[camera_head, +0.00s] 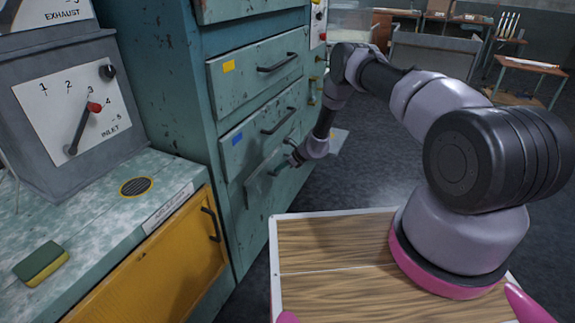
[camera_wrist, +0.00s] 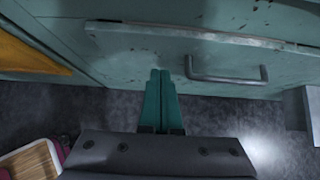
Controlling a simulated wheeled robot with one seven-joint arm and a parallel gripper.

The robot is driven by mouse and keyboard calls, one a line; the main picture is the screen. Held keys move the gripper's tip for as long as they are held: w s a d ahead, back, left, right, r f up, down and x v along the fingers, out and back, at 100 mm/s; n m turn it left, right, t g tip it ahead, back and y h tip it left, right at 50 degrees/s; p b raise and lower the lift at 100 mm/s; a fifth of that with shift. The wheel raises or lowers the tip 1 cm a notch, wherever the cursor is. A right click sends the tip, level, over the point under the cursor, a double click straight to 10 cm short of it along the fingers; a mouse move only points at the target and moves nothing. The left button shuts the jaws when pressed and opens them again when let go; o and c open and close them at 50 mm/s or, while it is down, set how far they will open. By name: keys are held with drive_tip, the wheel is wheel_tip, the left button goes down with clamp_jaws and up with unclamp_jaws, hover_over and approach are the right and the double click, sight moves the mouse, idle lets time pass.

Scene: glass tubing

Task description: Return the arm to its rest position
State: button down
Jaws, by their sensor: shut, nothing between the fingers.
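My arm (camera_head: 440,107) reaches out from its base at the right of the head view toward the teal cabinet (camera_head: 175,90). My gripper (camera_head: 287,160) is beside the cabinet's lowest visible drawer (camera_head: 258,185), which appears to stand out a little from the cabinet face. In the wrist view, my gripper's two green fingers (camera_wrist: 160,98) are together with nothing between them. They point toward the drawer front (camera_wrist: 150,52), left of its metal handle (camera_wrist: 228,78). I see no contact with the handle.
Two closed drawers, one with a yellow label (camera_head: 228,66) and one with a blue label (camera_head: 237,139), are above. A counter (camera_head: 85,235) with a sponge (camera_head: 41,262) and a yellow door (camera_head: 150,280) is at left. Open floor (camera_head: 365,165) lies right of the cabinet.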

drive_tip(key=d+r+n, duration=0.2)
drive_tip(key=r+n, duration=0.1)
drive_tip(key=r, duration=1)
drive_tip(key=d+r+n, duration=0.2)
drive_tip(key=r, duration=1.1)
drive_tip(key=s+d+r+n, duration=0.1)
drive_tip(key=s+r+n, duration=0.3)
drive_tip(key=r, duration=0.7)
drive_tip(key=s+d+r+n, duration=0.2)
drive_tip(key=s+r, duration=0.3)
drive_tip(key=r, duration=0.6)
drive_tip(key=s+d+r+n+h, duration=0.1)
drive_tip(key=s+d+r+n, duration=0.1)
drive_tip(key=s+r, duration=0.5)
drive_tip(key=s+d+r+n+h, duration=0.1)
drive_tip(key=s+d+r+n, duration=0.2)
drive_tip(key=s+r, duration=0.45)
drive_tip(key=s+d+r+n+t+h, duration=0.1)
drive_tip(key=s+d, duration=0.3)
drive_tip(key=s, duration=0.6)
drive_tip(key=s+d+r+n+t+h, duration=0.1)
drive_tip(key=s+d, duration=0.3)
drive_tip(key=s, duration=0.6)
drive_tip(key=shift+r+n+t+h, duration=0.25)
drive_tip(key=shift+n+t+h, duration=0.05)
drive_tip(key=shift+n+h, duration=0.6)
